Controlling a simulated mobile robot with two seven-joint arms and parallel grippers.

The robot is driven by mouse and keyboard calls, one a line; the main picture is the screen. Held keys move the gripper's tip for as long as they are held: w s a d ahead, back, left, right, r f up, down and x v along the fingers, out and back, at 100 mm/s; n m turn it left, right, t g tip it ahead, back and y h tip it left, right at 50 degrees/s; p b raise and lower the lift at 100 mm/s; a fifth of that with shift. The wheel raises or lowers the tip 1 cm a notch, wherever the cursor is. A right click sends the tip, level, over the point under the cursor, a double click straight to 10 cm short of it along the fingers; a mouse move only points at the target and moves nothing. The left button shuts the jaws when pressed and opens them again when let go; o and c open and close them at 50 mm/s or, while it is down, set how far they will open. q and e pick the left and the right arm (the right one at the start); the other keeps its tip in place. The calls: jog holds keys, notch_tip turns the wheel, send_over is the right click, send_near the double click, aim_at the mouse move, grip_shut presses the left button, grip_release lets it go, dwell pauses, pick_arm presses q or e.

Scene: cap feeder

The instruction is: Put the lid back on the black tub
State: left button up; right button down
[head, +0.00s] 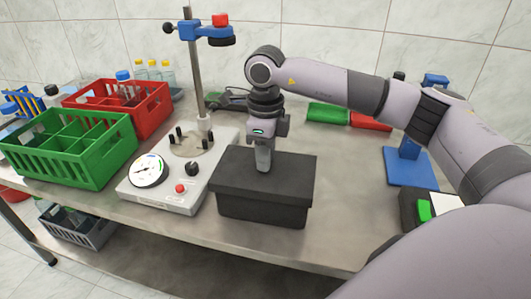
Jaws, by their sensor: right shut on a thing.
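The black tub (262,208) stands on the grey table, right of the white device. Its dark lid (293,168) lies over the top of the tub and looks roughly level. I cannot tell whether it is fully seated. My right gripper (263,168) points down at the middle of the lid and is shut on it; the fingertips and the part gripped are hard to see. My left gripper is not in view.
A white device (170,200) with a dial and a post stands left of the tub. Green (65,165) and red (150,115) crates stand farther left. A blue stand (410,170) and a box with a green button (424,210) are at the right. Table space in front is narrow.

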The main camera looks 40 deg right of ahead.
jog(key=shift+f+b, duration=0.3)
jog(key=shift+f, duration=0.2)
dwell(0.8)
jog(key=shift+c, duration=1.9)
grip_release()
jog(key=shift+r, duration=0.1)
jog(key=shift+r+p, duration=2.75)
jog(key=shift+r, duration=0.95)
grip_shut()
jog(key=shift+f, duration=0.25)
